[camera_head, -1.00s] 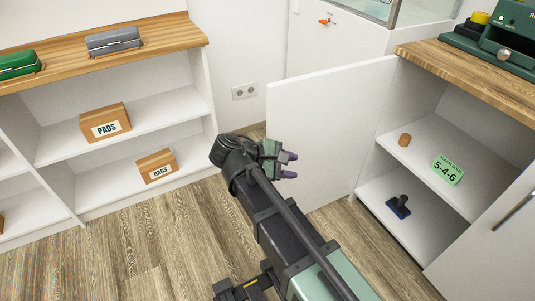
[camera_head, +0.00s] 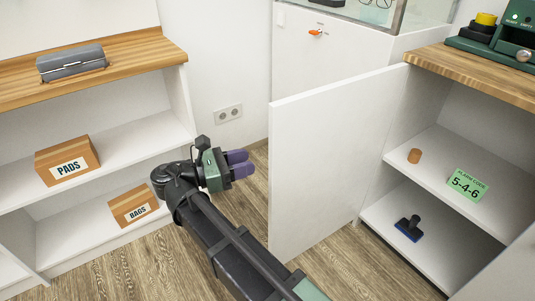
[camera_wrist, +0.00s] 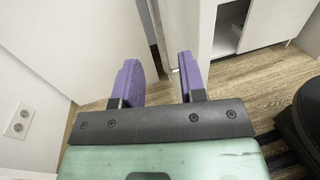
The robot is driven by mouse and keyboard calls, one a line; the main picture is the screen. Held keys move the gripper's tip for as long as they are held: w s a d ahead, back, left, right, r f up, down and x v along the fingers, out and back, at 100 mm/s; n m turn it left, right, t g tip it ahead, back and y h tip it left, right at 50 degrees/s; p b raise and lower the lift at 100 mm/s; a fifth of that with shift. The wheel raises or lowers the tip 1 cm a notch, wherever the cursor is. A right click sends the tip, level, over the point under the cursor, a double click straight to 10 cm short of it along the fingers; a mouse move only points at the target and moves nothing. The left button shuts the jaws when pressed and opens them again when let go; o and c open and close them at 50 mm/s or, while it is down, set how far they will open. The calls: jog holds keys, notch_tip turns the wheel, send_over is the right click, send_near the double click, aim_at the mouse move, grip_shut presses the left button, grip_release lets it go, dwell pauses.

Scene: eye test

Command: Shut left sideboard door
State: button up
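The left sideboard door (camera_head: 325,165) is a plain white panel. It stands wide open, swung out from the left side of the sideboard (camera_head: 470,80). My gripper (camera_head: 243,163), with two purple fingers, is left of the door's free edge in the head view, pointing right, with a small gap in the picture. In the wrist view my gripper (camera_wrist: 160,80) has its fingers apart with nothing between them. A white upright panel (camera_wrist: 185,30) beyond the fingers appears to be the door. Contact with the door does not show.
The sideboard holds a brown cylinder (camera_head: 414,156), a green code card (camera_head: 467,185) and a dark blue-based tool (camera_head: 408,228). A wood-topped shelf (camera_head: 120,62) with PADS (camera_head: 67,160) and BAGS (camera_head: 133,206) boxes stands left. A white display cabinet (camera_head: 345,65) stands behind the door.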

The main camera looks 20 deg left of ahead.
jog(key=x, duration=0.7)
jog(key=shift+a, duration=0.1)
grip_shut()
